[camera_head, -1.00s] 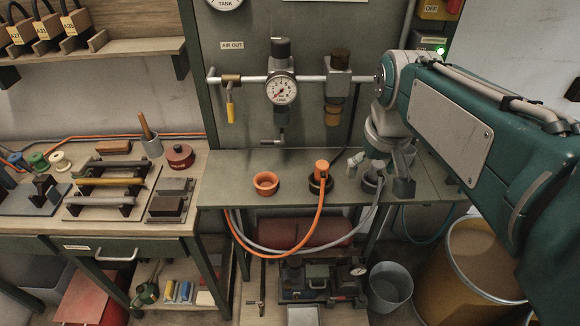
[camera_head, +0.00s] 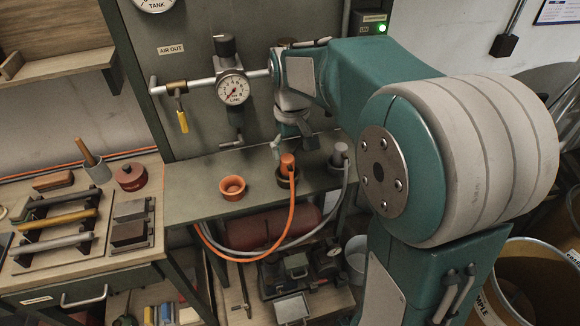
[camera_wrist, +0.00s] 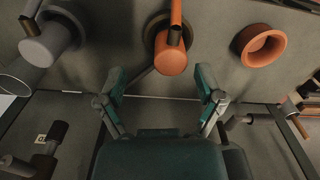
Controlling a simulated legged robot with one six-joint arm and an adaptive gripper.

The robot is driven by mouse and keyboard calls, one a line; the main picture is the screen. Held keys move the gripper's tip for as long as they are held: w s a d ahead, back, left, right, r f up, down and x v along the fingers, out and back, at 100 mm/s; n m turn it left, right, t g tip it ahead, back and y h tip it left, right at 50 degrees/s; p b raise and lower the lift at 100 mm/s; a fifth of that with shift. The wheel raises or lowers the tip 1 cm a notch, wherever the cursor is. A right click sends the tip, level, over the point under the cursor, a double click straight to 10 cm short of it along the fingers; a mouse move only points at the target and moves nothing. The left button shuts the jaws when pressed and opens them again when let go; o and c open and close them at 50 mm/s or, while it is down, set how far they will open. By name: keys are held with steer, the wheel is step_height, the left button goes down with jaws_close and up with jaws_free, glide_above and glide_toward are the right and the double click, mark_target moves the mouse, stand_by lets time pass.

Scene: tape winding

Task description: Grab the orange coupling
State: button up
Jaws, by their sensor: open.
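The orange coupling (camera_head: 287,164) stands in a dark socket on the metal bench, with an orange hose attached. In the wrist view the orange coupling (camera_wrist: 171,57) is at top centre, beyond the fingertips. My gripper (camera_head: 290,138) is above and just behind it in the head view, partly hidden by my arm. In the wrist view my gripper (camera_wrist: 163,88) has its two fingers spread apart with nothing between them. The coupling is not touched, as far as I can see.
A grey coupling (camera_head: 340,156) with a grey hose stands close to the right. An empty orange cup-shaped socket (camera_head: 232,187) is to the left. A pressure gauge (camera_head: 233,89) and pipe are on the panel behind. The bench's front strip is clear.

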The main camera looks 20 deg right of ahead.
mark_target(286, 158)
steer(key=f, duration=0.1)
steer(key=a+f, duration=0.2)
steer(key=f, duration=0.1)
steer(key=shift+d+f, duration=0.1)
steer(key=shift+f, duration=0.2)
steer(key=shift+d+f, duration=0.1)
steer(key=shift+d, duration=0.5)
steer(key=c, duration=1.1)
steer(key=shift+a, duration=0.3)
jaws_close()
